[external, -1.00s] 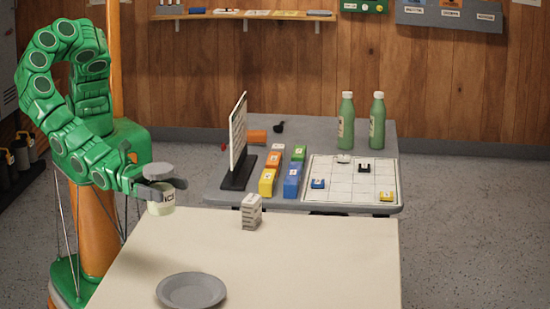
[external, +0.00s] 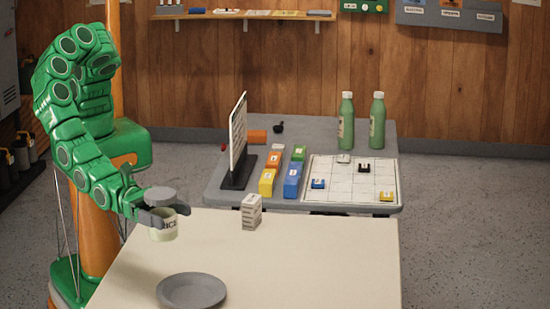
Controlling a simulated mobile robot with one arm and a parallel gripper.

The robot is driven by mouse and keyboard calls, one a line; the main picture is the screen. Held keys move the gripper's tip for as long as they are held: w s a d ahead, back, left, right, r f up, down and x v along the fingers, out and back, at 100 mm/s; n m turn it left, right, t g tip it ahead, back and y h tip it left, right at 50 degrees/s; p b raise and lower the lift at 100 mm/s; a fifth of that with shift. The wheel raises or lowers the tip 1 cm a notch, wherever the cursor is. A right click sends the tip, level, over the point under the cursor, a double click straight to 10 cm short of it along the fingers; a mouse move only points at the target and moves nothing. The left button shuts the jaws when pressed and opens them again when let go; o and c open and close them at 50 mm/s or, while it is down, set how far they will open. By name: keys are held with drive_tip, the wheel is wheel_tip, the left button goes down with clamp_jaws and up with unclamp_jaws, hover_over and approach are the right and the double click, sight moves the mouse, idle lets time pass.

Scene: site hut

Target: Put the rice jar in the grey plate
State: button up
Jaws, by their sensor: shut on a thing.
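The rice jar (external: 163,230) is a small pale jar with a grey lid and a label reading "ICE" in part. My gripper (external: 165,213) is shut on the jar just below its lid and holds it upright, over the left edge of the cream table. The grey plate (external: 191,291) lies on the near left part of that table. It looks empty, and the jar is above and behind it, apart from it.
A small grey-white printed box (external: 251,212) stands at the far edge of the cream table (external: 310,265). Behind is a grey table (external: 225,200) with a standing board (external: 238,140), coloured blocks, a grid sheet and two green bottles (external: 346,125). The cream table's right side is clear.

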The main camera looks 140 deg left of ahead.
sight(168, 229)
drive_tip(key=w, duration=0.1)
drive_tip(key=w+f, duration=0.2)
drive_tip(key=shift+w+d+f, duration=0.15)
drive_tip(key=shift+d+f, duration=0.1)
drive_tip(key=shift+d, duration=0.05)
drive_tip(key=shift+w+d+f, duration=0.15)
drive_tip(key=shift+w+f, duration=0.65)
drive_tip(key=shift+f, duration=0.15)
drive_tip(key=shift+w+d+f, duration=0.1)
drive_tip(key=shift+w+f, duration=0.65)
drive_tip(key=shift+f, duration=0.2)
drive_tip(key=shift+f, duration=0.1)
drive_tip(key=shift+w+f, duration=0.2)
drive_tip(key=shift+f, duration=1.45)
drive_tip(key=shift+f, duration=0.55)
drive_tip(key=o, duration=1.2)
drive_tip(key=shift+o, duration=0.2)
drive_tip(key=shift+r, duration=0.15)
